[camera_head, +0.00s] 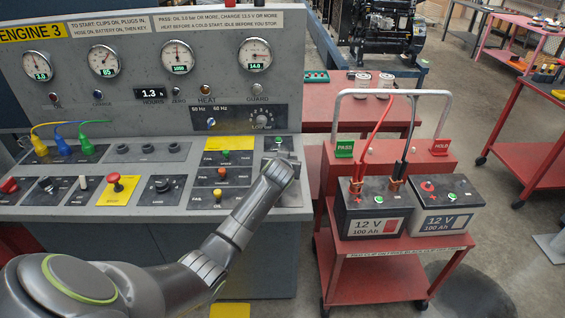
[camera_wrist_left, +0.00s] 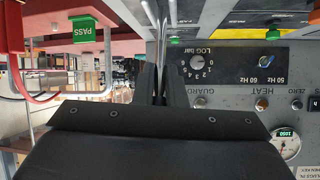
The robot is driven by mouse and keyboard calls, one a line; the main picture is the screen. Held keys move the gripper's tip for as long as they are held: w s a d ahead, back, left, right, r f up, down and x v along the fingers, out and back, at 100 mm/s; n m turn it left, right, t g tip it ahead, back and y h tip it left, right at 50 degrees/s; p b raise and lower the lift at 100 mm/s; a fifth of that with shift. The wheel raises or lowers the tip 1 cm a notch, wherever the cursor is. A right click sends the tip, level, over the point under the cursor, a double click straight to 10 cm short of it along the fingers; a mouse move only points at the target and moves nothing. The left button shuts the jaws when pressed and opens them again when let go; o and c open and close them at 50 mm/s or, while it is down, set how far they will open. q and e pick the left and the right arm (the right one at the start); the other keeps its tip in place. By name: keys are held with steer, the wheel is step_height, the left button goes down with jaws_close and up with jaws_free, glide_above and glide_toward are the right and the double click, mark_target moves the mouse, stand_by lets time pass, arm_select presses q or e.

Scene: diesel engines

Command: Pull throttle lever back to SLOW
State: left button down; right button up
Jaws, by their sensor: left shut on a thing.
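My left gripper (camera_head: 286,163) reaches over the right end of the engine control panel, and its fingers hide most of what is between them. In the left wrist view the two dark fingers (camera_wrist_left: 162,80) are close together, with thin grey metal parts running up to the top edge. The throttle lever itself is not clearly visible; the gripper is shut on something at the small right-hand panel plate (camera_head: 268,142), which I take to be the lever. A green cap (camera_head: 278,140) shows just beyond the fingers. My right gripper is not in view.
Left of the gripper are a plate with colored indicator buttons (camera_head: 216,190) and a red stop button (camera_head: 115,180). Gauges (camera_head: 178,57) line the upright panel. To the right, a red cart (camera_head: 370,278) with a tall handle carries two batteries (camera_head: 374,208).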

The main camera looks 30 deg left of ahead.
arm_select(q)
steer(key=shift+s+d+f, duration=0.1)
steer(key=shift+f, duration=0.1)
stand_by(0.7)
steer(key=c, duration=1.1)
jaws_free()
steer(key=shift+d+r, duration=0.2)
steer(key=shift+o, duration=0.2)
steer(key=shift+a, duration=0.15)
steer(key=b+v, duration=0.2)
steer(key=v, duration=1.4)
steer(key=shift+s+r, duration=0.25)
steer(key=shift+s, duration=0.05)
